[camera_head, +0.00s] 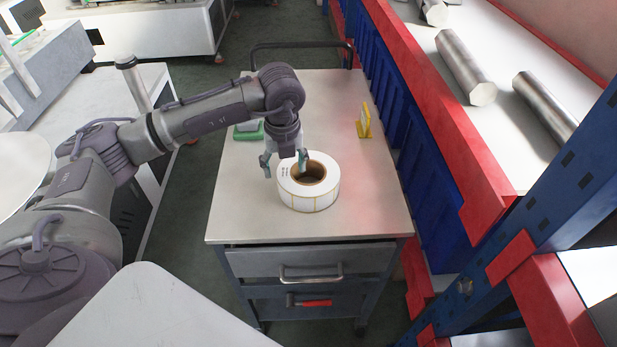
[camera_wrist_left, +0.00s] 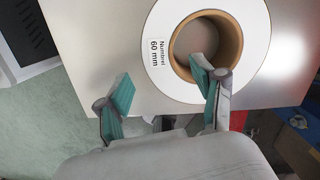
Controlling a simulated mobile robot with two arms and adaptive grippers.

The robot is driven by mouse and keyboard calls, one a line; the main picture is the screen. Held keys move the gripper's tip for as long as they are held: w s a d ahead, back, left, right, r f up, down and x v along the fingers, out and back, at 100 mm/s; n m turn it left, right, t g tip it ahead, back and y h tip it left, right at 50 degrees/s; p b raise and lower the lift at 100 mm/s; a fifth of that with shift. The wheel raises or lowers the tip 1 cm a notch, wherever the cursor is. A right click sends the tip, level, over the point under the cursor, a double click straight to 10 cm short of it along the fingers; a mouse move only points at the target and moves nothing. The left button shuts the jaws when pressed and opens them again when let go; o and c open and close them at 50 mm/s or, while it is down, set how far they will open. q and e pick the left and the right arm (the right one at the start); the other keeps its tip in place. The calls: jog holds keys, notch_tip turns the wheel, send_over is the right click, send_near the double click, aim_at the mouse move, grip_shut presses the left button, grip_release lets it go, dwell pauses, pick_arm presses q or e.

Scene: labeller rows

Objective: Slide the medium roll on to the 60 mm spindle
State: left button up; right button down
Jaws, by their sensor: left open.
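A white label roll (camera_head: 312,190) with a brown cardboard core lies flat on the top of a grey drawer cart (camera_head: 370,205). In the left wrist view the roll (camera_wrist_left: 252,75) carries a label reading "60 mm". My left gripper (camera_head: 284,165) is open at the roll's left side. One teal finger is over the core hole and the other is outside the roll, so the roll's wall lies between them in the wrist view (camera_wrist_left: 160,95). I cannot tell whether either finger touches the roll. No spindle can be made out. My right gripper is not in view.
A green item (camera_head: 248,131) lies behind my left wrist on the cart, and a yellow stand (camera_head: 364,122) is near its right edge. A red and blue rack with metal bars (camera_head: 466,68) stands on the right.

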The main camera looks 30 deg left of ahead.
aim_at(285, 176)
pick_arm(q)
jog(key=shift+f, duration=0.5)
jog(key=f, duration=0.1)
jog(key=f+p, duration=0.1)
jog(key=f, duration=0.1)
jog(key=shift+w+a+f+p, duration=0.2)
jog(key=shift+a+f+p, duration=0.05)
jog(key=shift+f+p, duration=0.1)
jog(key=shift+f, duration=0.5)
jog(key=c, duration=1.3)
jog(key=shift+w+r, duration=0.1)
